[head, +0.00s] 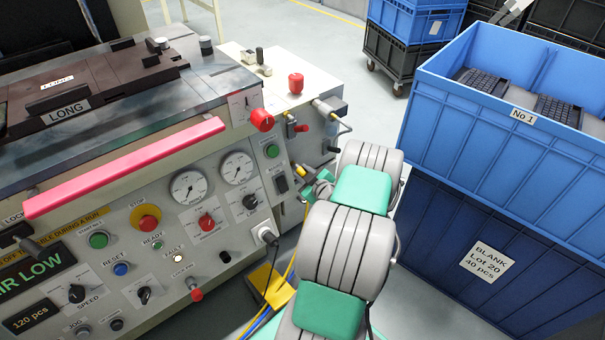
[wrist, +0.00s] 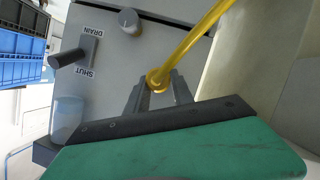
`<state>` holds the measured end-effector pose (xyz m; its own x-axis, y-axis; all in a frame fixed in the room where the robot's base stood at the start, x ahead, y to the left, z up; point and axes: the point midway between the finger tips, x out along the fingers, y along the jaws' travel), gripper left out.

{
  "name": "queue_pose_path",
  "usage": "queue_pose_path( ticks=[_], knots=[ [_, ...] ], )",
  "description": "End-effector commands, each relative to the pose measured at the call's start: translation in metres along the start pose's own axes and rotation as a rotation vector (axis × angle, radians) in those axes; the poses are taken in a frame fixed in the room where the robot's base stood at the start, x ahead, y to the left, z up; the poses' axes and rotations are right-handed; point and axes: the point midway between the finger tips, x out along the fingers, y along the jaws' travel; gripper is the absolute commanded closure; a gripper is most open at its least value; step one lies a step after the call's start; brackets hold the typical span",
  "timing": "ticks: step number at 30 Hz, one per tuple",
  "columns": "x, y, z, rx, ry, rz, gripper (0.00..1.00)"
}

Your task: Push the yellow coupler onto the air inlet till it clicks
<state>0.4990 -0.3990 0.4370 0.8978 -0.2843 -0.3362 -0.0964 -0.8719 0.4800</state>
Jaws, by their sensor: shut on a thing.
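The yellow coupler (wrist: 157,78) is between the two fingertips of my gripper (wrist: 158,92) in the wrist view, and a yellow hose (wrist: 200,38) runs from it to the upper right. My gripper is shut on the coupler, close to the machine's grey side panel. In the head view, the coupler (head: 299,170) shows as a small yellow spot beside the panel, with my gripper (head: 312,183) partly hidden by my arm. I cannot make out the air inlet; whether the coupler touches it or is apart cannot be told.
A drain lever (wrist: 72,58) and a grey knob (wrist: 130,21) stick out of the panel near my gripper. The control panel (head: 165,240) with knobs and gauges is at left. Blue crates (head: 500,150) stand close on the right of my arm.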

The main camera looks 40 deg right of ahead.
Motion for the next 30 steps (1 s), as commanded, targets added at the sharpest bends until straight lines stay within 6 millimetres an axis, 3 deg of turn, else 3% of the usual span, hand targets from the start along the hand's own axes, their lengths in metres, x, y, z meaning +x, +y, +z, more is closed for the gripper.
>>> queue_pose_path(
  ticks=[26, 27, 30],
  knots=[
    [0.0041, 0.0003, -0.0024, -0.003, 0.001, 0.0, 1.0],
    [0.0043, 0.0006, -0.0026, -0.003, 0.001, 0.0, 0.71],
    [0.0039, 0.0009, -0.0027, -0.002, 0.0, 0.001, 0.63]
  ],
)
